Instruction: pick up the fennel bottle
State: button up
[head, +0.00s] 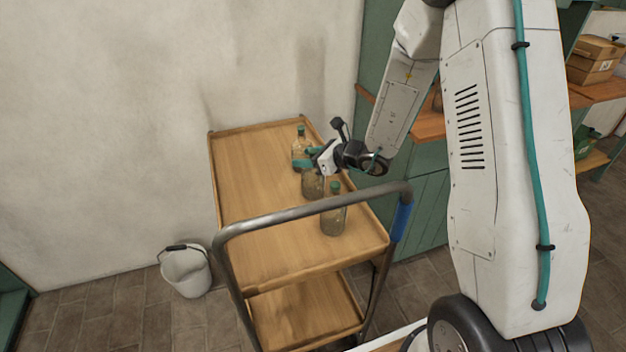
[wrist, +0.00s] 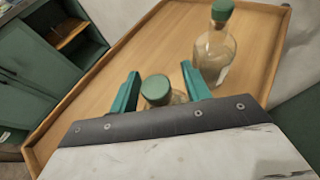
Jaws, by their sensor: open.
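Three clear glass bottles with green caps stand on the wooden cart top (head: 245,190): a back bottle (head: 299,153), a middle bottle (head: 312,186) and a front bottle (head: 334,215). I see no readable label, so I cannot tell which is the fennel bottle. My gripper (head: 311,157), with teal fingers, is open above the middle bottle. In the wrist view, a capped bottle (wrist: 156,91) shows between the open fingers (wrist: 161,84), its lower part hidden by my gripper. Another bottle (wrist: 215,55) stands upright just beyond the right finger.
The cart has a raised rim and a grey metal handle (head: 300,211) at its front. The left part of its top is clear. A white bucket (head: 186,272) stands on the floor to the left. Green cabinets (head: 420,205) stand to the right, and a wall is behind.

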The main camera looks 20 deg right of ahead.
grip_shut()
